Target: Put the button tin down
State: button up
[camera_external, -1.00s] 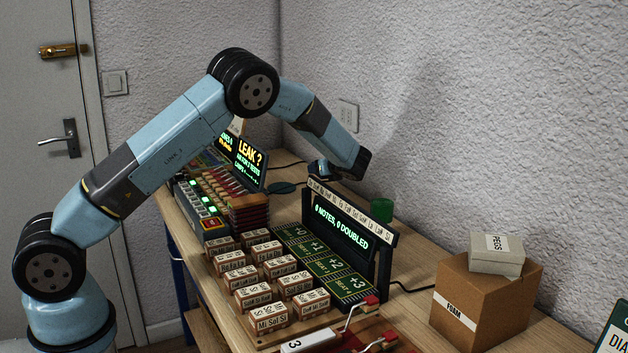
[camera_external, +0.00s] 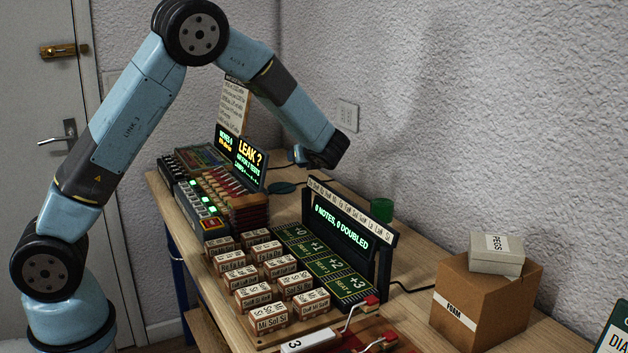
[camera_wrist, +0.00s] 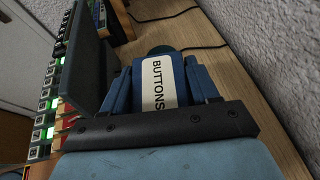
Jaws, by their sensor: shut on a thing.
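The button tin (camera_wrist: 158,84) is blue with a white label reading BUTTONS. In the wrist view it sits between the two blue fingers of my gripper (camera_wrist: 160,82), which is shut on it. In the external view my gripper (camera_external: 299,156) is in the air above the far part of the bench, behind the lit note display. The tin is too small and too covered by the gripper to make out clearly there.
A dark round pad (camera_external: 283,188) lies on the bench below my gripper. The LEAK display (camera_external: 247,160) stands to its left and the note display (camera_external: 340,222) nearer the camera. A green cup (camera_external: 381,210) and cables are near the wall.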

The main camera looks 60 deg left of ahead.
jog(key=w+d+r+m+t+h, duration=0.1)
jog(key=d+r+m+t+h, duration=0.2)
jog(key=d, duration=1.1)
jog(key=d+m+t+h, duration=0.4)
jog(key=d+m, duration=0.2)
jog(key=d, duration=0.8)
jog(key=w+d+r+m+t+h, duration=0.1)
jog(key=d+r+m+t+h, duration=0.2)
jog(key=d, duration=1.1)
jog(key=s+d+r+m+g+h, duration=0.1)
jog(key=s+d+m+h, duration=0.5)
jog(key=s+d, duration=0.6)
jog(key=s+d+r+m+h, duration=0.2)
jog(key=s+d+m+h, duration=0.4)
jog(key=s+d, duration=0.7)
jog(key=d, duration=0.5)
jog(key=shift+r+g, duration=0.25)
jog(key=shift+g, duration=0.15)
jog(key=shift+d, duration=0.1)
